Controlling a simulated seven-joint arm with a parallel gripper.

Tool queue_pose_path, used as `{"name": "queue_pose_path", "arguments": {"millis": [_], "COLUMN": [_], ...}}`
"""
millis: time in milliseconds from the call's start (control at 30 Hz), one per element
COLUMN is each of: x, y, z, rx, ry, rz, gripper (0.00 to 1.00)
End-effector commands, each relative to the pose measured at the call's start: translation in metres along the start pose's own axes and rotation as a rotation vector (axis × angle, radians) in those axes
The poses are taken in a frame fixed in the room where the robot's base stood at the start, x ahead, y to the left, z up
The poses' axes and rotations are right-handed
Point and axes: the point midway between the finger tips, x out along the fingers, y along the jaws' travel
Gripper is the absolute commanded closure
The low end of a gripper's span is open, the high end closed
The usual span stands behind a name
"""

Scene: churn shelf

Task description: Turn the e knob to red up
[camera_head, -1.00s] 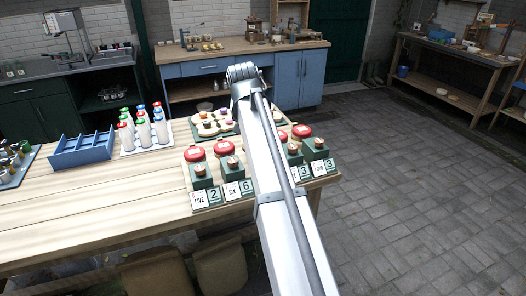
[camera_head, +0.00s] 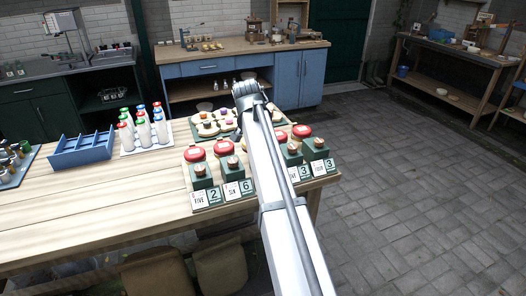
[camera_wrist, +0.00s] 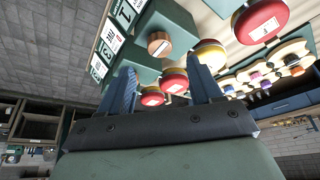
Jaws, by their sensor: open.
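A dark green board with pale rounded plates and small coloured knobs (camera_head: 230,123) lies on the wooden table behind the red-topped jars. It also shows at the right of the wrist view (camera_wrist: 265,78), upper right of my fingers. I cannot read any letter there, so I cannot tell which knob is e or how it is turned. My gripper (camera_wrist: 160,65) is open, with nothing seen between its two blue fingers. Beyond the fingers are red-topped jars (camera_wrist: 174,80) and a green box with a round copper knob (camera_wrist: 159,43). In the head view my arm hides part of the board.
Green boxes with copper tops (camera_head: 200,171) and number cards (camera_head: 213,194) stand along the table's front right. Milk bottles on a white tray (camera_head: 143,130) and a blue divided tray (camera_head: 82,149) stand left. The table's front left (camera_head: 90,205) is clear.

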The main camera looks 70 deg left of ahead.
Motion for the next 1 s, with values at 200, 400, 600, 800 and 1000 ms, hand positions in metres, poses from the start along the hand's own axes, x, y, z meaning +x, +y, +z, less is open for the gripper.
{"name": "queue_pose_path", "arguments": {"millis": [200,400,600,800,1000], "x": [0.038,0.060,0.069,0.070,0.070], "y": [0.000,0.000,0.000,0.000,0.000], "z": [-0.001,0.000,-0.001,-0.001,0.000], "rx": [0.000,0.000,0.000,0.000,-0.001], "ry": [-0.001,-0.001,0.001,0.001,0.001], "rz": [0.001,0.000,-0.001,-0.001,-0.001], "gripper": [0.36,0.36,0.36,0.36,0.46]}}
